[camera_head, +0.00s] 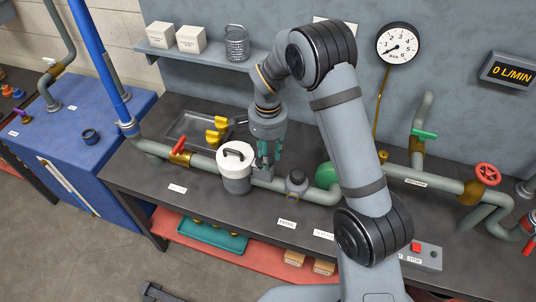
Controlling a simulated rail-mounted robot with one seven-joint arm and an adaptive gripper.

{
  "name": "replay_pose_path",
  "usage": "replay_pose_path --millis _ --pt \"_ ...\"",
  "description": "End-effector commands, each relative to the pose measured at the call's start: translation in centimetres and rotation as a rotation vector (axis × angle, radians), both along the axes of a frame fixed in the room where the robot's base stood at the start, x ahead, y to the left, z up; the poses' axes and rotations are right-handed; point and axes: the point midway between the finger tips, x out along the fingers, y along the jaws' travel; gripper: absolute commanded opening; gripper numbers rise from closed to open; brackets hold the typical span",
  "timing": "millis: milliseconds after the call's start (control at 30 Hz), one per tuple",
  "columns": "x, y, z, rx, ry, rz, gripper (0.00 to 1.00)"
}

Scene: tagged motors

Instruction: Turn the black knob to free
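I cannot pick out for certain which part is the black knob. A small dark round fitting (91,136) sits on the blue cabinet top at the left. A control box (427,257) with a red button stands at the bench's front right, partly hidden by my arm. My gripper (264,171) points down above the pipe, just right of the white-lidded pot (236,176). Its fingers are small and partly merged in view, so I cannot see whether they are open or shut. No held object is visible.
A red-handled valve (179,147), yellow parts in a grey tray (186,131), a green-handled valve (424,134) and a red handwheel (487,174) surround the pipe. A pressure gauge (397,44) and flow display (510,70) are on the back panel. My arm covers the bench's middle right.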

Motion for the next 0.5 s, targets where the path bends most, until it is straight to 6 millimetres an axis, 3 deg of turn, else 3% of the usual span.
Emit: replay_pose_path --millis 500 --pt "0.02 0.01 0.03 0.001 -0.001 0.0 0.03"
